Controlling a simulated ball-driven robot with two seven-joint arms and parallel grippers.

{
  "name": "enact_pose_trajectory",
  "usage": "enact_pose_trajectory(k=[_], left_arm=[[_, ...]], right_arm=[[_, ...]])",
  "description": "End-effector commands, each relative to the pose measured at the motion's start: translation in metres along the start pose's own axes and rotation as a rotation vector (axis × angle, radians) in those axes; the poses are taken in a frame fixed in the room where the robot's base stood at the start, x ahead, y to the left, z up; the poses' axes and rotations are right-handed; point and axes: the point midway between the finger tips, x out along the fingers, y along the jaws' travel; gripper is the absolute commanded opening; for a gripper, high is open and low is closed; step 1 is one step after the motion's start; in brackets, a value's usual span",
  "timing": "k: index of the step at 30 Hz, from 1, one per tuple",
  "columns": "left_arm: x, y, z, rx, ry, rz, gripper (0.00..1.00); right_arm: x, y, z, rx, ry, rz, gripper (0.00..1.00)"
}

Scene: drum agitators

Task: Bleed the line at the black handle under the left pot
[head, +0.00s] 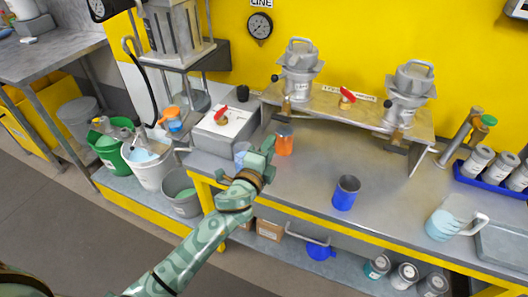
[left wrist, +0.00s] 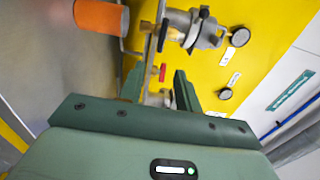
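The left pot (head: 300,62), grey metal with a lid loop, stands on a raised shelf at the back of the bench. It also shows at the top of the left wrist view (left wrist: 190,28). Its black handle (head: 275,78) sticks out low on its left side. A tan spout (head: 287,106) hangs beneath. An orange cup (head: 285,144) stands on the bench below; in the left wrist view it is at the upper left (left wrist: 100,17). My left gripper (head: 262,152) is open and empty, just left of the cup and below the handle. My right gripper is out of view.
The right pot (head: 410,88) has its own black handle. A red valve (head: 347,94) sits between the pots. A grey box (head: 222,132) with another red valve is left of the shelf. A blue cup (head: 346,193) stands at the front; bare bench surrounds it.

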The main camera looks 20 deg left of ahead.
Motion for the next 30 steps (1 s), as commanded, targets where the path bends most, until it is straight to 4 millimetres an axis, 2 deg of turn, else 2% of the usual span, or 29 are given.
enact_pose_trajectory(k=[3, 7, 21, 24, 26, 29, 30], left_arm=[[-0.018, 0.000, 0.000, 0.000, 0.000, 0.000, 0.34], [-0.028, 0.000, 0.000, 0.000, 0.000, 0.000, 0.34], [-0.029, 0.001, 0.000, 0.000, 0.000, 0.000, 0.34], [-0.029, 0.001, -0.001, -0.045, 0.004, 0.001, 0.34], [-0.029, 0.020, -0.002, -0.140, 0.010, 0.045, 0.34], [-0.034, 0.080, 0.001, -0.305, -0.006, 0.181, 0.34], [-0.041, 0.112, 0.003, -0.376, -0.024, 0.252, 0.34]], right_arm=[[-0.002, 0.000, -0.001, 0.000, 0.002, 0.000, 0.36], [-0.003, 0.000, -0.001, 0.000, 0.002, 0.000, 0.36], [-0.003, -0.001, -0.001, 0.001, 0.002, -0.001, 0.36], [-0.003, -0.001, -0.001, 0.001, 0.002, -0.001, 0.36], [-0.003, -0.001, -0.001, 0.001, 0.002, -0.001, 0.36], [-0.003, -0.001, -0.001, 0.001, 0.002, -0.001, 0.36], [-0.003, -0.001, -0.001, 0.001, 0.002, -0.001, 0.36]])
